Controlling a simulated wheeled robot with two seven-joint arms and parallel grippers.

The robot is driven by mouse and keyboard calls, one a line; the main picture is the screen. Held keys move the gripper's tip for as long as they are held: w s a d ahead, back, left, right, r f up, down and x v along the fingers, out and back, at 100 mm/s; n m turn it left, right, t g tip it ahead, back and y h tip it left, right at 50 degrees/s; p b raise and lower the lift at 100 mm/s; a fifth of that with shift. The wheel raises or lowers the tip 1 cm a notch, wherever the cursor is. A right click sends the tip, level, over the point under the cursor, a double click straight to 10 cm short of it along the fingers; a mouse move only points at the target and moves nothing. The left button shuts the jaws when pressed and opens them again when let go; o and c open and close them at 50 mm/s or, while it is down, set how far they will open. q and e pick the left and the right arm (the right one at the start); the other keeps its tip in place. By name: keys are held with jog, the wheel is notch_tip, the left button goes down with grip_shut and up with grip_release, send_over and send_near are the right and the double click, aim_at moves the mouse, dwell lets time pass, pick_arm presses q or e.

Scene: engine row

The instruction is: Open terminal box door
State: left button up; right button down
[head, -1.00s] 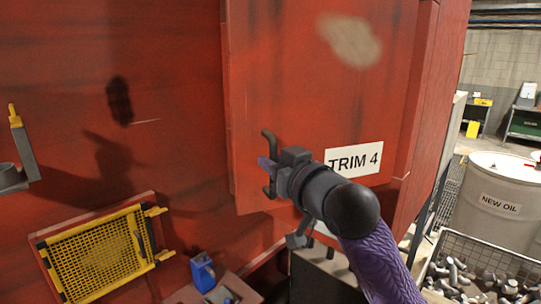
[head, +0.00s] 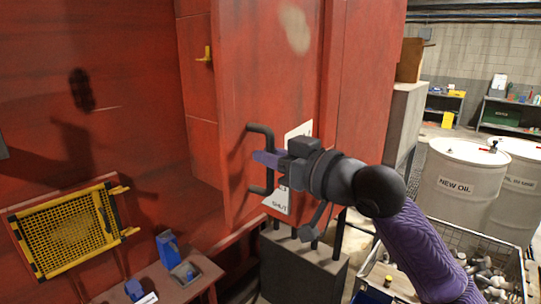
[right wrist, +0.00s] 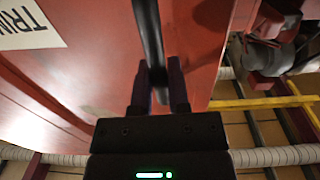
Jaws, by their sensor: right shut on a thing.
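The red terminal box door (head: 265,60) stands swung out at an angle from the red wall in the head view. My right gripper (head: 266,160) is shut on this handle. In the right wrist view the dark handle (right wrist: 148,30) runs between the fingers of my right gripper (right wrist: 158,85). A white label (head: 278,200) on the door is partly hidden behind the gripper; in the wrist view the label (right wrist: 28,25) reads "TRIN" as far as it shows. My left gripper is not in view.
A yellow catch (head: 206,54) shows on the red surface left of the door. A yellow mesh panel (head: 68,238) is at the lower left, beside a small bench (head: 155,280) with blue items. White drums (head: 460,180) and a wire basket of metal parts (head: 500,250) stand at the right.

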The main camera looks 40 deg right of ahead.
jog(key=shift+s+d, duration=0.1)
jog(key=shift+s, duration=0.05)
jog(key=c, duration=0.6)
grip_release()
jog(key=shift+d, duration=0.1)
jog(key=shift+c, duration=0.2)
jog(key=b+v, duration=0.5)
jog(key=v, duration=0.4)
jog(key=shift+s, duration=0.4)
jog(key=shift+d+f, duration=0.1)
jog(key=shift+d, duration=0.05)
